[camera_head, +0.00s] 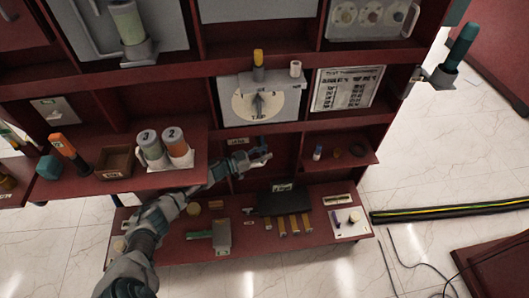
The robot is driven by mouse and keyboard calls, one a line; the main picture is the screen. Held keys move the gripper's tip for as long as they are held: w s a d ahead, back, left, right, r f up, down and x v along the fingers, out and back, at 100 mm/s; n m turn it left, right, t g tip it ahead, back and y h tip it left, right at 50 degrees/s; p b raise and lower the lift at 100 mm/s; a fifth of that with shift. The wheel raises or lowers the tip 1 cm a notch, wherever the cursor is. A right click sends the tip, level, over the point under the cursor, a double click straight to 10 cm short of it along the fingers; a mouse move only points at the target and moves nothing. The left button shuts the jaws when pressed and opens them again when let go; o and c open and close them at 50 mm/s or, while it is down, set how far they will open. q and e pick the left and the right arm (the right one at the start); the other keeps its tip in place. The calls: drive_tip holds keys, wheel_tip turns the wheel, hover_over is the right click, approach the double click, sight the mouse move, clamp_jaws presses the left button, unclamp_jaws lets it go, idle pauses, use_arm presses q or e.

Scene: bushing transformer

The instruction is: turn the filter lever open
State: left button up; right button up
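My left arm comes in from the lower left, and its gripper (260,157) reaches into the dark red bay below the tap panel. The fingers are small and dark there, so I cannot tell whether they are open or shut, or whether they touch anything. A small label plate (238,141) is on the bay's back wall, just above the gripper; its text is too small to read. I cannot make out the filter lever; the gripper and wrist cover part of this bay. My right gripper is not in view.
A white tap panel (240,108) with a dial is above the gripper. Two numbered canisters (163,148) stand on the left shelf, close to my forearm. A black box (283,201) and other parts lie on the lower shelf (270,252).

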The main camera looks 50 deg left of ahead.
use_arm(q)
drive_tip(key=shift+r, duration=0.2)
drive_tip(key=v, duration=1.2)
drive_tip(key=shift+f, duration=0.25)
drive_tip(key=shift+w, duration=0.1)
